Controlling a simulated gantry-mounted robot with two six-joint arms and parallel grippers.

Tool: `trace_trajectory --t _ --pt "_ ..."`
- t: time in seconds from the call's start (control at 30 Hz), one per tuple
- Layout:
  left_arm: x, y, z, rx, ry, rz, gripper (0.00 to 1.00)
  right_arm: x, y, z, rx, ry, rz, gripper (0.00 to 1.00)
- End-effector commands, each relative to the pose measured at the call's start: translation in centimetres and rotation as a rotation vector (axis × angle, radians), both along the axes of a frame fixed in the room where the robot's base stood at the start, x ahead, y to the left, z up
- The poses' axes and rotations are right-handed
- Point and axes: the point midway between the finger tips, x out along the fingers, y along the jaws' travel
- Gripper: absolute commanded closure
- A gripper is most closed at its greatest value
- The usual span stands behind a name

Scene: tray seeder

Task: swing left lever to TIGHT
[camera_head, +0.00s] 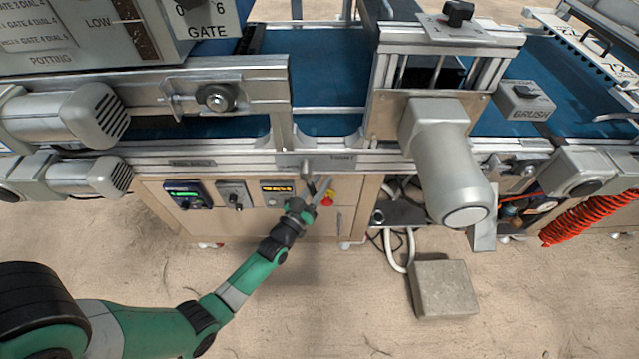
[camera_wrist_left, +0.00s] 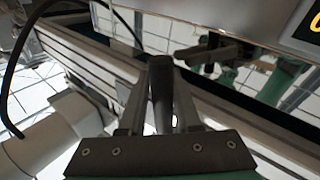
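The left lever (camera_head: 308,168) is a short handle hanging at the front rail of the machine, just left of a small grey label plate (camera_head: 342,162) that seems to read TIGHT. In the left wrist view the lever shows as a dark rounded post (camera_wrist_left: 161,92). My left gripper (camera_head: 318,186) is at the lever from the front and below. In the left wrist view its two fingers (camera_wrist_left: 160,100) stand on either side of the post, with light gaps showing beside it, so it looks open around it. The fingertips' exact contact is hard to see. My right gripper is not in view.
A large grey motor (camera_head: 445,165) juts out to the right of the lever. Grey motors (camera_head: 75,117) stand at the left. Below the rail is a wooden cabinet (camera_head: 270,222) with dials and a red button (camera_head: 328,198). A grey block (camera_head: 443,290) lies on the floor.

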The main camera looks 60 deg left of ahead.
Motion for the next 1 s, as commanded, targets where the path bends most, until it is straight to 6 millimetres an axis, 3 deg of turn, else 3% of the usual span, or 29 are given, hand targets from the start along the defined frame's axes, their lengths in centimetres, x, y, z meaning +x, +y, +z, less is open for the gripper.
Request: trace_trajectory --t 0.03,0.1,0.47,0.8,1.0 --pt "0.0 0.0 0.0 0.000 0.000 0.000 0.57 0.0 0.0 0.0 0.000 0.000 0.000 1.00" --pt "0.0 0.0 0.0 0.001 0.000 0.000 0.47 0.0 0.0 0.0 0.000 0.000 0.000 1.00" --pt "-0.8 -0.5 0.0 0.000 0.002 0.000 0.47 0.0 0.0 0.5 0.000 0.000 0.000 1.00" --pt "-7.5 -4.1 -1.0 -0.002 0.007 -0.001 0.47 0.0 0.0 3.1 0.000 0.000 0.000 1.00" --pt "-9.8 -5.4 -1.5 0.000 0.002 -0.001 0.47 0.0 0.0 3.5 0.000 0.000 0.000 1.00"
